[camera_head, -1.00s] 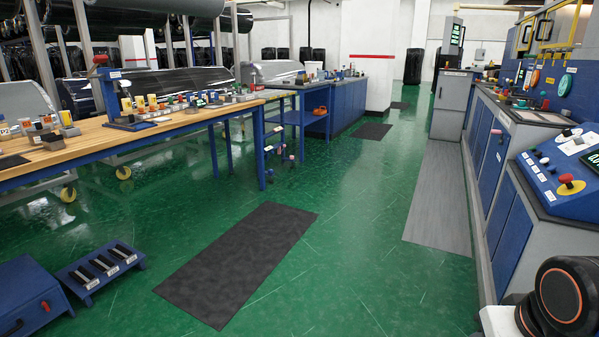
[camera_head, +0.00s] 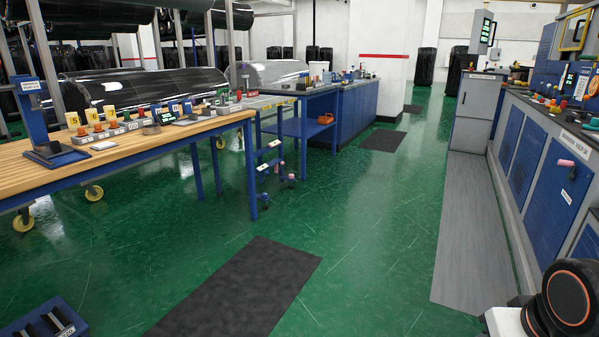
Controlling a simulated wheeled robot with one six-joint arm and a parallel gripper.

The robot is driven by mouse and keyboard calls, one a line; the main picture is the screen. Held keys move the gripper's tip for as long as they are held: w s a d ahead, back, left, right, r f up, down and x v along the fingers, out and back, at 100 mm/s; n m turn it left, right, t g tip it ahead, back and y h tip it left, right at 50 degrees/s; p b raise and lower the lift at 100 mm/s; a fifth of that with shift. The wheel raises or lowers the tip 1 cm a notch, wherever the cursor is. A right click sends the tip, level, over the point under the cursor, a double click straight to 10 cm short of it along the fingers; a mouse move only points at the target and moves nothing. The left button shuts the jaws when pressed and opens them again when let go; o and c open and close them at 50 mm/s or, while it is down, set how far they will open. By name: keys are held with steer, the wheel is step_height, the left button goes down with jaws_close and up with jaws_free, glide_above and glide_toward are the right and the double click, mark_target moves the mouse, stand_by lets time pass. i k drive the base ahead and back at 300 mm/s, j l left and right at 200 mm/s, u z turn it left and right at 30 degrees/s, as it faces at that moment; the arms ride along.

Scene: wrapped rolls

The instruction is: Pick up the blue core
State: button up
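I cannot make out a blue core for certain. My gripper is not in view. Only a black rounded arm joint with an orange ring shows at the lower right, and it hides what lies behind it.
Black mats (camera_head: 235,290) lie on the open green floor. A grey strip (camera_head: 468,225) runs along the blue cabinets (camera_head: 553,205) on the right. A blue rack (camera_head: 45,325) sits low at bottom left. A blue bench (camera_head: 358,110) stands farther back.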

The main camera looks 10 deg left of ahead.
mark_target(173, 106)
steer(key=i+u, duration=0.1)
steer(key=i, duration=0.8)
steer(key=i+l+u, duration=0.1)
steer(key=i, duration=0.8)
steer(key=i+l+u, duration=0.15)
steer(key=i+u, duration=0.25)
steer(key=i+l+u, duration=0.3)
steer(key=u, duration=0.15)
steer(key=i+l+u, duration=0.65)
steer(key=l+u, duration=0.2)
steer(key=i+l+u, duration=0.15)
steer(key=l, duration=0.15)
steer(key=l+u, duration=0.1)
steer(key=l, duration=0.2)
steer(key=i+l+u, duration=0.15)
steer(key=l, duration=0.2)
